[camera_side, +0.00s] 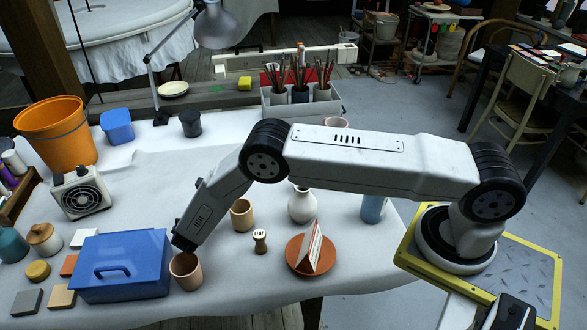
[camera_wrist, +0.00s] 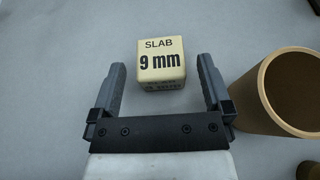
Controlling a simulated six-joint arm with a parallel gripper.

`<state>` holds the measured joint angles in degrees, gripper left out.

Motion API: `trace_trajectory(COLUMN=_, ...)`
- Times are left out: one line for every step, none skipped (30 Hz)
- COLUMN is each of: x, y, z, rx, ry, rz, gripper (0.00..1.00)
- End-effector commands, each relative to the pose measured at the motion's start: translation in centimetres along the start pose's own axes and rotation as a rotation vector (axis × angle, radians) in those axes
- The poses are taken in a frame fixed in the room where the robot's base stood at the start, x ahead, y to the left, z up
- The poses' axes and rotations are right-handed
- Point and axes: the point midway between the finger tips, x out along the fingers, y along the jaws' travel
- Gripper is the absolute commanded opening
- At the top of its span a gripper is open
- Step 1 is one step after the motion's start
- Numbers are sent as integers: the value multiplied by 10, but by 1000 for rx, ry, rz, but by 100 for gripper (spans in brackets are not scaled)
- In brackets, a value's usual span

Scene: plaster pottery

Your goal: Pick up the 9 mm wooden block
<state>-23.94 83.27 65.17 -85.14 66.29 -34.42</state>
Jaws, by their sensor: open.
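The 9 mm wooden block (camera_wrist: 161,65) is a pale cube marked "SLAB 9 mm" on the white surface in the wrist view. My gripper (camera_wrist: 161,68) is open, with one dark finger to each side of the block. Gaps show between the block and both fingers, and the grip is empty. How far the fingertips are above the table is hard to tell. In the side view my gripper (camera_side: 183,243) points down just behind a tan cup. I cannot make out the block there; it seems hidden.
The tan cup (camera_side: 186,273) stands close by; it shows right of my right finger in the wrist view (camera_wrist: 283,90). A blue lidded box (camera_side: 125,262) is left of the gripper. Another cup (camera_side: 242,214) and a small stamped wooden piece (camera_side: 260,241) stand to the right.

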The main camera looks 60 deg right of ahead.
Motion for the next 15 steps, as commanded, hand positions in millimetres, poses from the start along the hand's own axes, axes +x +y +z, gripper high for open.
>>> trace_trajectory(x=7, y=0, z=0, rx=1, ry=0, rz=-3, gripper=100)
trace_trajectory(x=11, y=0, z=0, rx=1, ry=0, rz=-3, gripper=100)
trace_trajectory(x=16, y=0, z=-1, rx=1, ry=-1, rz=-3, gripper=100)
trace_trajectory(x=19, y=0, z=-1, rx=1, ry=-1, rz=-2, gripper=100)
trace_trajectory(x=22, y=0, z=-1, rx=1, ry=-1, rz=-2, gripper=100)
trace_trajectory(x=27, y=0, z=0, rx=2, ry=-1, rz=-2, gripper=100)
trace_trajectory(x=30, y=0, z=0, rx=3, ry=-1, rz=-2, gripper=100)
trace_trajectory(x=32, y=0, z=-1, rx=2, ry=0, rz=-2, gripper=100)
trace_trajectory(x=34, y=0, z=-1, rx=2, ry=0, rz=-2, gripper=100)
trace_trajectory(x=36, y=0, z=-1, rx=1, ry=0, rz=-1, gripper=100)
trace_trajectory(x=36, y=0, z=-1, rx=1, ry=0, rz=-1, gripper=100)
trace_trajectory(x=37, y=0, z=0, rx=1, ry=0, rz=0, gripper=100)
trace_trajectory(x=38, y=0, z=0, rx=1, ry=0, rz=0, gripper=100)
trace_trajectory(x=38, y=0, z=0, rx=1, ry=0, rz=0, gripper=100)
trace_trajectory(x=38, y=0, z=0, rx=1, ry=0, rz=0, gripper=100)
